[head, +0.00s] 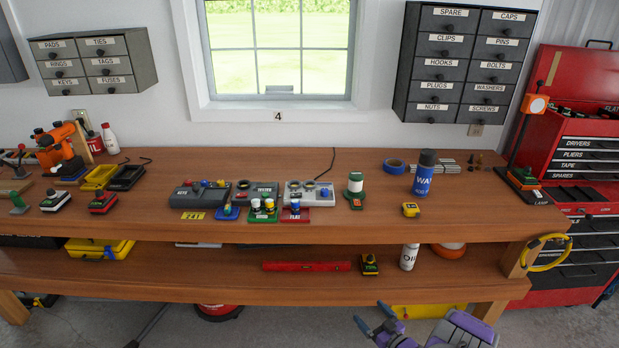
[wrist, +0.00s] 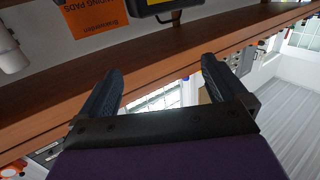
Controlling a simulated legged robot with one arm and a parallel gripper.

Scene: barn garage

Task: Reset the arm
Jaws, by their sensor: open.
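My gripper (head: 372,314) is at the bottom of the head view, right of centre, with its purple wrist in front of the workbench. It is low, around the level of the lower shelf (head: 210,282). In the wrist view my gripper (wrist: 162,66) shows two dark fingers spread wide apart with nothing held between them. The wrist picture looks upside down, with a wooden bench edge (wrist: 150,75) beyond the fingers.
The wooden workbench top (head: 300,226) holds sorting trays, a blue spray can (head: 424,174) and small tools. A yellow cable coil (head: 546,254) hangs at its right end. A red tool chest (head: 585,150) stands at right. Drawer cabinets (head: 463,65) hang on the wall.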

